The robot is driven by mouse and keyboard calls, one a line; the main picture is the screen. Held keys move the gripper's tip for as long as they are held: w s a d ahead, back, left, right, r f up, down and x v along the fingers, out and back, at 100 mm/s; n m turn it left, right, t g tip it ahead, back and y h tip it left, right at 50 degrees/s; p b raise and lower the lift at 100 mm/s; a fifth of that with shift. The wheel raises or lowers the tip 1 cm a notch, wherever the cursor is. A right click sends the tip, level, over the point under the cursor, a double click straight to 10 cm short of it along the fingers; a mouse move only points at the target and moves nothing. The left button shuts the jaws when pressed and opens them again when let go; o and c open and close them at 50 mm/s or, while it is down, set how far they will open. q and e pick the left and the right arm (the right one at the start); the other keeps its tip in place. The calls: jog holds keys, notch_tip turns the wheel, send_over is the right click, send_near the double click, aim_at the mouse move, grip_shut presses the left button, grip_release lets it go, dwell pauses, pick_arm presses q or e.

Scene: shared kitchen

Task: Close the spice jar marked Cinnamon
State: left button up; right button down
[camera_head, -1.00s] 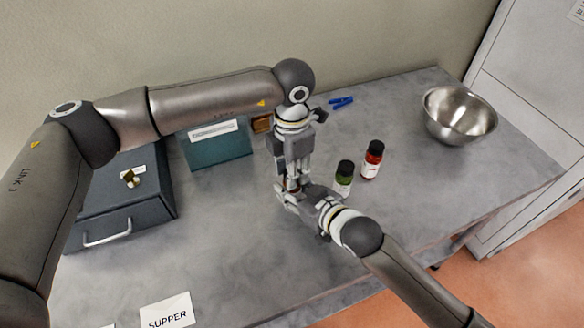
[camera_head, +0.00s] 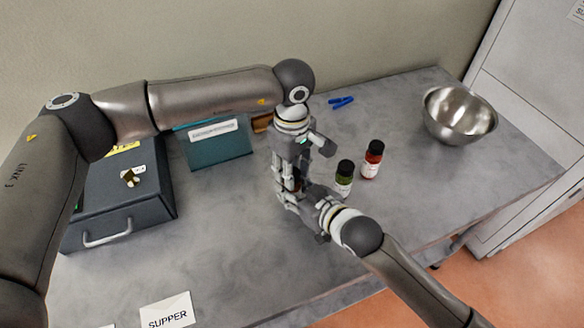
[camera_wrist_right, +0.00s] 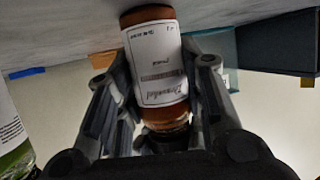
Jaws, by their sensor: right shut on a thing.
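A spice jar (camera_wrist_right: 155,62) with orange-brown contents and a white label fills the middle of the right wrist view; its label is too blurred to read surely. It appears upside down there, its glass neck towards the bottom. My right gripper (camera_head: 294,193) is shut on this jar, one finger on each side; the gripper also shows in the right wrist view (camera_wrist_right: 160,110). My left gripper (camera_head: 290,178) points down directly above the right one, at the jar's top. Its fingertips are largely hidden, so its opening and any lid there cannot be made out.
A green jar (camera_head: 344,180) and a red jar (camera_head: 372,160), both black-capped, stand close to the right. A steel bowl (camera_head: 459,114), blue clip (camera_head: 341,102), teal box (camera_head: 220,150), dark drawer box (camera_head: 120,208) and SUPPER card (camera_head: 168,312) surround clear counter.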

pick_arm(q)
jog(key=o, duration=0.5)
jog(key=shift+c, duration=0.2)
jog(key=shift+r, duration=0.1)
notch_tip(320, 180, up, 12)
pick_arm(e)
jog(key=c, duration=0.9)
grip_release()
jog(key=v, duration=1.2)
jog(key=shift+s, duration=0.1)
